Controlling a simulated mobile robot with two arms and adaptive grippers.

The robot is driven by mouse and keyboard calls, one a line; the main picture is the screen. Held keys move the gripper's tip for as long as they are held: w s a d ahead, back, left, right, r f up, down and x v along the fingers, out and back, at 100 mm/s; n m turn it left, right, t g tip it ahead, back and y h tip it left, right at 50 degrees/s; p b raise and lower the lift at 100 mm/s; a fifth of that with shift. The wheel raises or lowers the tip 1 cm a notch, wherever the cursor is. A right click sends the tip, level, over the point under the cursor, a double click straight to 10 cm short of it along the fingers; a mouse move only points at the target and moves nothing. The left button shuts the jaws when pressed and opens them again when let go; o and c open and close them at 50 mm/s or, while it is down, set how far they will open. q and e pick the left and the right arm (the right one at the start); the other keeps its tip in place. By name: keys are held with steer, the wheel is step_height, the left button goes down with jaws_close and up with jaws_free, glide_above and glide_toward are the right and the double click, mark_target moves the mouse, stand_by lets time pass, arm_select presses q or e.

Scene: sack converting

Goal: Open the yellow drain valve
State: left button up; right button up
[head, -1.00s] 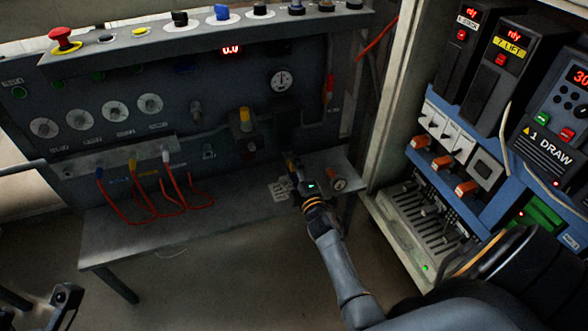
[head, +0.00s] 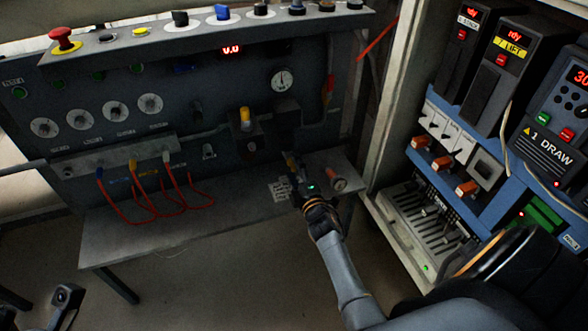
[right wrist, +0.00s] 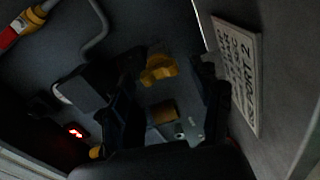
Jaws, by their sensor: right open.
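A small yellow handle (right wrist: 158,69), which looks like the drain valve, lies ahead of my right gripper (right wrist: 166,88) in the right wrist view. My right gripper is open, with its dark fingers left and right of the handle; I cannot tell whether they touch it. In the head view my right gripper (head: 297,172) is low over the right part of the metal bench, and a bit of yellow (head: 290,160) shows at its tip; most of the valve is hidden. Part of my left gripper (head: 66,297) shows at the lower left, its jaws unclear.
A yellow-topped fitting (head: 245,117) stands on the panel. Red cables (head: 175,193) hang at left. An electrical cabinet (head: 432,215) stands at right. A white label (right wrist: 238,72) is beside the fingers.

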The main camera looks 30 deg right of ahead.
steer(key=v, duration=1.1)
steer(key=shift+s, duration=0.35)
steer(key=shift+f, duration=0.15)
